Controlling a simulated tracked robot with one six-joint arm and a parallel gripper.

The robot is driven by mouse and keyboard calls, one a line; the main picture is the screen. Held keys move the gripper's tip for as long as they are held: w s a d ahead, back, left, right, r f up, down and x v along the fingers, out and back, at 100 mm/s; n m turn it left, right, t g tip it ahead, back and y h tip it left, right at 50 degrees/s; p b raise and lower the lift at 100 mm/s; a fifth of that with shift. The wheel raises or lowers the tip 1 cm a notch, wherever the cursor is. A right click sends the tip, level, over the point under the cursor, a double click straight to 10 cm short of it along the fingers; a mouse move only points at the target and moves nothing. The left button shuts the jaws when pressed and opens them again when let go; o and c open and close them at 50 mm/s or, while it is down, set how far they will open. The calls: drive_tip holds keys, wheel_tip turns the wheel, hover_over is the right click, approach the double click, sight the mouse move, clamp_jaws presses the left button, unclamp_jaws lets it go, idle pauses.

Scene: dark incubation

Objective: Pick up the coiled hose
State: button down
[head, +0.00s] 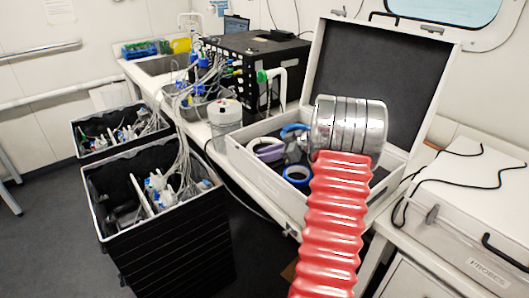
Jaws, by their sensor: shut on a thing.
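My arm rises from the bottom edge, with a red ribbed link and a silver ringed joint in front of the open case (262,190). My gripper and its fingers do not show, so what they hold is hidden. I cannot make out the coiled hose for certain. A blue ring-shaped thing (297,182) lies in the case, left of my arm. Another blue loop (295,129) and a grey-purple rounded thing (269,152) lie behind it. I cannot tell whether any of these is the hose.
The case's raised lid (380,72) stands behind my arm. A black box (255,62) with cables stands on the counter. Black crates (160,255) stand on the floor at left. A closed white case (470,205) lies at right. Floor at lower left is clear.

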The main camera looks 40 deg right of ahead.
wheel_tip(320, 180, up, 10)
idle(0.6)
idle(0.4)
drive_tip(key=shift+s, duration=0.1)
idle(1.0)
